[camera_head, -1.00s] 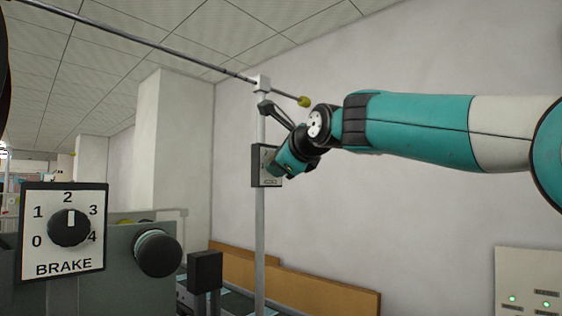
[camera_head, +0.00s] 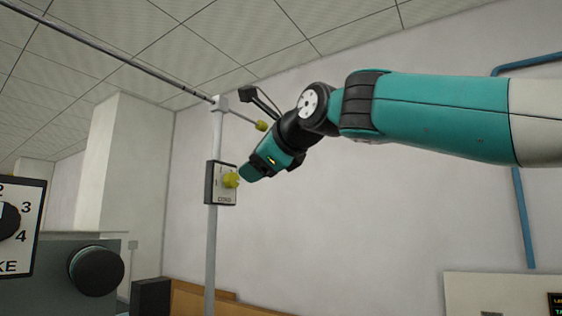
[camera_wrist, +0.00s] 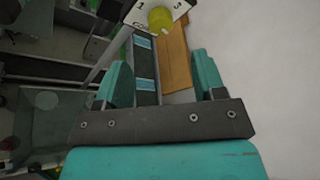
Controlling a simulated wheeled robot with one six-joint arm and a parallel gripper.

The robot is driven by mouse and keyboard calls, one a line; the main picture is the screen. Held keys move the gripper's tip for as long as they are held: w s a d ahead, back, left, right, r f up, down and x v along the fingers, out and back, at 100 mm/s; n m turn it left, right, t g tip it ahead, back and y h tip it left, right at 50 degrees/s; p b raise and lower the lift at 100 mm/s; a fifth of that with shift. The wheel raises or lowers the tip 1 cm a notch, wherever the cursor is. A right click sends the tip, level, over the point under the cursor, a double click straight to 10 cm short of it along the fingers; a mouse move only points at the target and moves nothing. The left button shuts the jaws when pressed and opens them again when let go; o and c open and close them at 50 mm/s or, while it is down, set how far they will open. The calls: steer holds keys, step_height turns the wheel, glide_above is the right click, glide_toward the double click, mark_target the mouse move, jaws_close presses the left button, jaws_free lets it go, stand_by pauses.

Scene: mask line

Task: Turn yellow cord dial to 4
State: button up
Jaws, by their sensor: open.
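The yellow cord dial (camera_head: 230,180) sits on a small pale plate marked CORD (camera_head: 223,198), fixed to a grey upright pole. My gripper (camera_head: 249,174) is just right of the dial in the head view, its fingers pointing towards it. In the wrist view the yellow dial (camera_wrist: 160,19) is at the top, beyond and between the fingertips of my gripper (camera_wrist: 160,75). The jaws are apart and empty. Only parts of the plate's numbers show, and the dial's setting cannot be read.
The pole (camera_head: 217,130) carries a slanting rod with a yellow tip (camera_head: 262,126) above my gripper. A BRAKE dial panel (camera_head: 18,228) and a black round knob (camera_head: 97,271) are at lower left. A pale wall is behind.

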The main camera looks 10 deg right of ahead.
steer(key=b+v, duration=0.2)
steer(key=v, duration=0.5)
steer(key=shift+s, duration=0.25)
steer(key=shift+d, duration=0.15)
